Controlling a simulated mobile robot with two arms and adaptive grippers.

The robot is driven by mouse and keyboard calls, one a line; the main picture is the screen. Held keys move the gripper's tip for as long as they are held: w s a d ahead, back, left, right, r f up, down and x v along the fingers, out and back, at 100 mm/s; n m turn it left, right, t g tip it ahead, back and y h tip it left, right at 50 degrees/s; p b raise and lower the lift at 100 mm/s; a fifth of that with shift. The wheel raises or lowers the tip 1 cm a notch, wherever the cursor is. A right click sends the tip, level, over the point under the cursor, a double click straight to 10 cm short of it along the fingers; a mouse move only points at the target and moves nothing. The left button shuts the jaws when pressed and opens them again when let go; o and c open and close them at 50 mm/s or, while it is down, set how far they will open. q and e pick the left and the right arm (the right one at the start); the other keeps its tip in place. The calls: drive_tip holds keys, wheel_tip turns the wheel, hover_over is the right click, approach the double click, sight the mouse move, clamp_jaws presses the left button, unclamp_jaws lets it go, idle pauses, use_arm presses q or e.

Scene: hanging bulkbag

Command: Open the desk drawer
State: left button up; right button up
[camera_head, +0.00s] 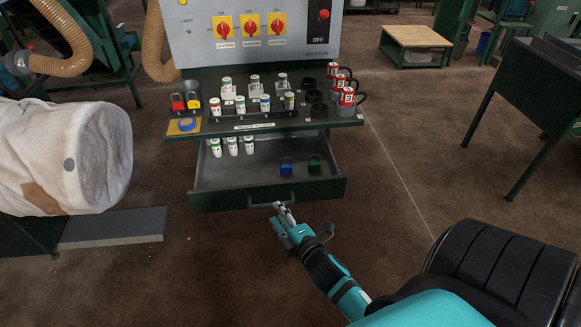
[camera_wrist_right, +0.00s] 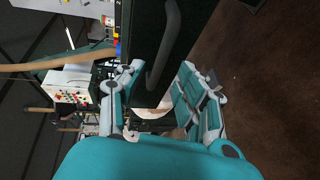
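In the right wrist view the curved handle (camera_wrist_right: 168,40) lies just ahead of the two fingers of the right gripper (camera_wrist_right: 155,88). The fingers stand apart with a gap between them. I cannot tell whether they touch the handle. My left gripper is not in view.
Several white cylinders (camera_head: 232,146), a blue padlock (camera_head: 286,166) and a green padlock (camera_head: 314,163) are in the drawer. More cylinders, padlocks and red-labelled items (camera_head: 347,96) are on the desk. Floor in front is clear.

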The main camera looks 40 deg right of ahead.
drive_tip(key=v, duration=0.7)
drive_tip(key=shift+r, duration=0.1)
drive_tip(key=s+a+f+m+g+y, duration=0.1)
drive_tip(key=s+a+f+m+g, duration=0.15)
drive_tip(key=f, duration=0.75)
drive_tip(key=s+a+f+m+g+y, duration=0.15)
drive_tip(key=s+f, duration=0.25)
drive_tip(key=f, duration=0.6)
drive_tip(key=s+a+f+m+g, duration=0.2)
drive_tip(key=s+f+m+g, duration=0.1)
drive_tip(key=f, duration=0.7)
drive_tip(key=s+f+m+g, duration=0.3)
drive_tip(key=s+f, duration=0.4)
drive_tip(key=s, duration=0.4)
drive_tip(key=s+f+m+g, duration=0.3)
drive_tip(key=s+f, duration=0.5)
drive_tip(key=s, duration=0.3)
drive_tip(key=shift+a+g, duration=0.35)
drive_tip(key=shift+g, duration=0.55)
